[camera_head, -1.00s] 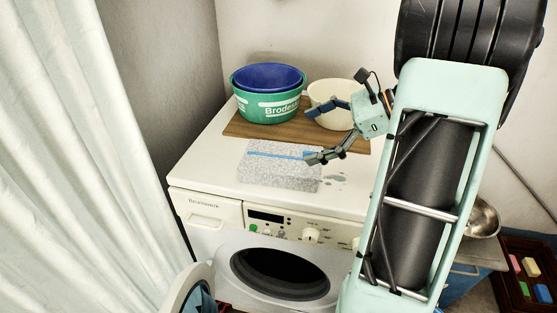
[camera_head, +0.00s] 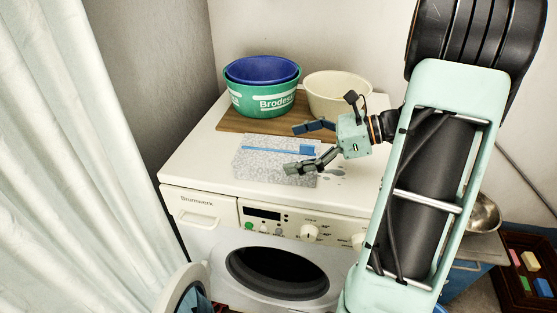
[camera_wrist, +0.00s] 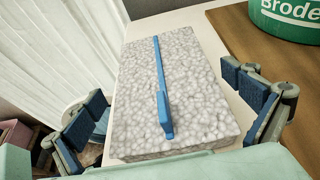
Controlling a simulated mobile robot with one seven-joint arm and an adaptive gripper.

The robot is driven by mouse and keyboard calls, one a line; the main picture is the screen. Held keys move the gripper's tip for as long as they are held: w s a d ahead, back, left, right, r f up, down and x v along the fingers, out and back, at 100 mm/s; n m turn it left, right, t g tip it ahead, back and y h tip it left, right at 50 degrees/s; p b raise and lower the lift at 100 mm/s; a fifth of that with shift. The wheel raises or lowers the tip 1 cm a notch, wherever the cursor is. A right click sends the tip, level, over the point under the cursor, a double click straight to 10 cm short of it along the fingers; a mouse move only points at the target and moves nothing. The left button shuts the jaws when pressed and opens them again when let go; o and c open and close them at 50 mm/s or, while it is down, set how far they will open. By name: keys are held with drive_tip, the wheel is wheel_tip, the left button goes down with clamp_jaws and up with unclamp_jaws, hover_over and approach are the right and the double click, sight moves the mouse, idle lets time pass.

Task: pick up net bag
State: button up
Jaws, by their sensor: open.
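The net bag (camera_head: 262,163) is a flat, pale grey, mesh-patterned slab with a blue zip strip across it. It lies on top of the white washing machine (camera_head: 190,160). In the wrist view the net bag (camera_wrist: 190,75) lies lengthwise, its blue strip running away from me. My gripper (camera_head: 296,148) is open and empty at the bag's right part in the head view. In the wrist view my gripper (camera_wrist: 168,92) has one finger on each side of the bag, with gaps visible. I cannot tell its exact height above the bag.
A brown board (camera_head: 232,122) behind the bag carries a green tub (camera_head: 265,100) with a blue basin (camera_head: 262,69) in it, and a cream bowl (camera_head: 335,90). The machine's round door stands open in front. A white curtain (camera_head: 70,150) hangs at left.

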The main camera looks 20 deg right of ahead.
sight(279, 151)
drive_tip(key=x, duration=0.3)
drive_tip(key=shift+w+a+f+b, duration=0.2)
drive_tip(key=shift+a+f+b, duration=0.1)
drive_tip(key=shift+b, duration=0.1)
drive_tip(key=shift+d, duration=0.1)
drive_tip(key=shift+c, duration=0.6)
drive_tip(key=c, duration=0.8)
drive_tip(key=shift+o, duration=0.2)
